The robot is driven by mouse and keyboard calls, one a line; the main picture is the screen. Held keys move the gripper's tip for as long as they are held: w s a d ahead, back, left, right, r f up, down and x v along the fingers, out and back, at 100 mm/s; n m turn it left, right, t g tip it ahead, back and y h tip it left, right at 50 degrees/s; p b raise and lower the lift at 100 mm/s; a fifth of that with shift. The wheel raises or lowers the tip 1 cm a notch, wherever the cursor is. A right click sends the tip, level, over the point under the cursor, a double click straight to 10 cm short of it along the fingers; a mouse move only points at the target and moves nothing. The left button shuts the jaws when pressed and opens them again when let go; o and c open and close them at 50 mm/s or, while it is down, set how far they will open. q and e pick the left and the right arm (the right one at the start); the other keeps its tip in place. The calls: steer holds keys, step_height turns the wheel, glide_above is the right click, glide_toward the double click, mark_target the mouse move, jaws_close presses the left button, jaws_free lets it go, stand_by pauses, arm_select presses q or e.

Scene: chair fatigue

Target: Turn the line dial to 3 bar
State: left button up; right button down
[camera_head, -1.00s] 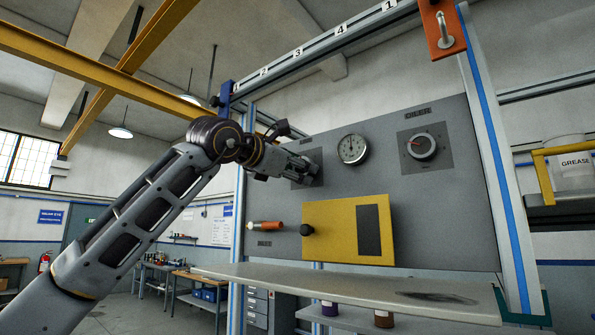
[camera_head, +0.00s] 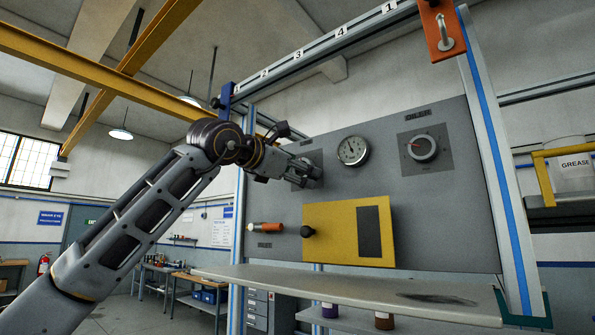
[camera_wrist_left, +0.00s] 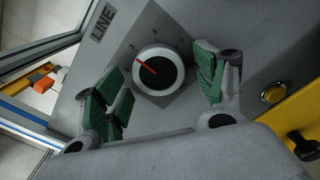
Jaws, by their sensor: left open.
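The line dial (camera_wrist_left: 168,72) is a round black knob with a white rim and a red pointer, on a grey square plate marked LINE in the left wrist view. In the head view my left gripper (camera_head: 310,174) is at the panel's left plate and hides the dial. My right gripper is not in view.
A pressure gauge (camera_head: 352,150) and a second dial (camera_head: 421,147) sit on the grey panel (camera_head: 455,215) to the right. A shelf (camera_head: 350,290) juts out underneath.

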arm_select(q)
steer(key=v, duration=1.2)
stand_by(0.6)
